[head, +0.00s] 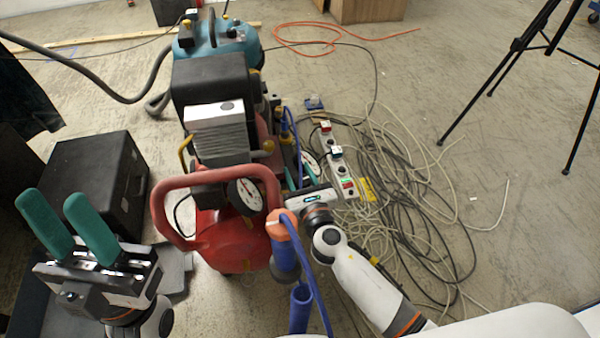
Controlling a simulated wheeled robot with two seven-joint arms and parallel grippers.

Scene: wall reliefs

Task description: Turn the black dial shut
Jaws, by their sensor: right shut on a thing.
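A red air compressor (222,235) with a black and silver motor stands in the middle of the head view. My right gripper (303,172) reaches in from the lower right to the fittings on the compressor's right side. Its teal fingers are shut on a small part there, taken as the black dial, which is mostly hidden by the gripper body and fingers. I cannot tell how far the dial is turned. A round white gauge (310,163) shows just beside the fingers. My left gripper (60,206) is open and empty at the lower left, away from the compressor.
A larger gauge (245,196) and a red handle (160,215) are on the compressor's near side. A blue hose (299,308) with an orange collar hangs close to my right wrist. Tangled cables (400,200) lie right. A black case (97,185) stands left.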

